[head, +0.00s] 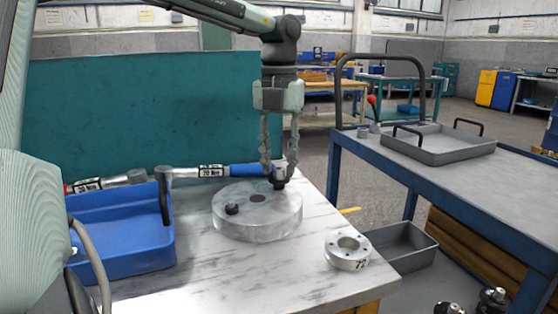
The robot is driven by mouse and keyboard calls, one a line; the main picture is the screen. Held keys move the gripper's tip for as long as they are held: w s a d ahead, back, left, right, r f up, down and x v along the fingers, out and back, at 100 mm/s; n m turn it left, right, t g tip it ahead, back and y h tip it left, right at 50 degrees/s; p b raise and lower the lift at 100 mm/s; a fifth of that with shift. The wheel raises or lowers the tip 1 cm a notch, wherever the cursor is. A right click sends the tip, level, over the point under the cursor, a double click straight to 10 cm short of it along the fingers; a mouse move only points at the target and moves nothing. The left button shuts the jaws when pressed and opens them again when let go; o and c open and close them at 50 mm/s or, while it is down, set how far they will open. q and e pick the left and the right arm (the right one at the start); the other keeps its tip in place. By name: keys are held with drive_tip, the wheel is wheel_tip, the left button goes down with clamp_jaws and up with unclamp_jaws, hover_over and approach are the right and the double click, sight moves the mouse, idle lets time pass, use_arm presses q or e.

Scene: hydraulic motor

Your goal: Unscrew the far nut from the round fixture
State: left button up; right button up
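The round fixture (257,222), a thick pale metal disc with a centre hole, lies on the workbench. The near nut (232,208), small and black, sits on its top at the left. The far nut (279,183), also dark, is at its back right edge. My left gripper (279,172) points straight down there, with one finger on either side of the far nut. The fingertips partly hide the nut, and I cannot tell whether they touch it. My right gripper is not in view.
A blue bin (122,240) stands left. A flanged ring (347,252) sits near the bench's right edge. A blue cart (470,170) with a grey tray (437,148) stands right. The bench front is clear.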

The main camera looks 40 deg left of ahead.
use_arm(q)
drive_tip(key=shift+r+m+p, duration=0.1)
drive_tip(key=shift+m+p, duration=0.3)
drive_tip(key=shift+m, duration=0.1)
drive_tip(key=m+p, duration=0.2)
drive_tip(key=m, duration=0.3)
drive_tip(key=shift+r+m+p, duration=0.1)
drive_tip(key=shift+m+p, duration=0.2)
drive_tip(key=shift+m, duration=0.1)
drive_tip(key=m, duration=0.2)
drive_tip(key=shift+m+p, duration=0.4)
drive_tip(key=shift+f+m, duration=0.2)
drive_tip(key=shift+m, duration=0.3)
